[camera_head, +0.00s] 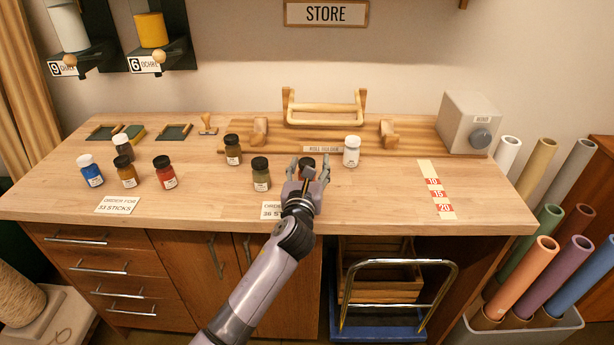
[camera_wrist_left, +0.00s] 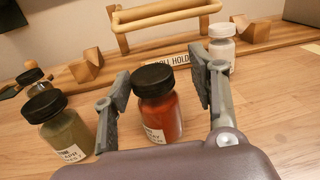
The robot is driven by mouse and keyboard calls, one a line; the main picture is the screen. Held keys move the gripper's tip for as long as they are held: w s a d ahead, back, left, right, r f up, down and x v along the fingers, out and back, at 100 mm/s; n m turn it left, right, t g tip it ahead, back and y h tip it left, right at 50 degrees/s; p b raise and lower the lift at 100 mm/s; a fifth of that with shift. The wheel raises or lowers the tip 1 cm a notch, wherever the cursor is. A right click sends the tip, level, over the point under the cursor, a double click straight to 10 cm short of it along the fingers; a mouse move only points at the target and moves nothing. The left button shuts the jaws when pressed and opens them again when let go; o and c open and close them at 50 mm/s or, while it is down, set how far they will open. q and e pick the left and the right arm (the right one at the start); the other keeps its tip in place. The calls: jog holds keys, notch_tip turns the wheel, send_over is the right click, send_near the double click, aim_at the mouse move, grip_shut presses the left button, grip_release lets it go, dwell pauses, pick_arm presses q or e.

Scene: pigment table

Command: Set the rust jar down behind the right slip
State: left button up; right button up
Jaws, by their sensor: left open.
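A rust-red jar with a black lid (camera_wrist_left: 158,108) stands upright on the table between the spread fingers of my left gripper (camera_head: 308,172). In the wrist view the fingers of the left gripper (camera_wrist_left: 160,95) are open on either side of it, with gaps showing. In the head view the gripper mostly hides this jar; its dark lid (camera_head: 306,161) shows. The right slip (camera_head: 271,211), marked 36 sticks, lies at the front edge, partly covered by my left arm. The left slip (camera_head: 117,205) reads 33 sticks. My right gripper is not in view.
An olive jar (camera_head: 261,175) stands just left of the gripper; a white jar (camera_head: 352,151) stands to its right. Another dark-lidded jar (camera_head: 233,150) is by the roll holder (camera_head: 325,108). Several jars, including a blue one (camera_head: 91,171), are grouped left. The table right of the gripper is mostly clear.

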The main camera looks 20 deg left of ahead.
pick_arm(q)
jog(key=s+d, duration=0.2)
jog(key=s, duration=0.9)
jog(key=shift+s, duration=0.2)
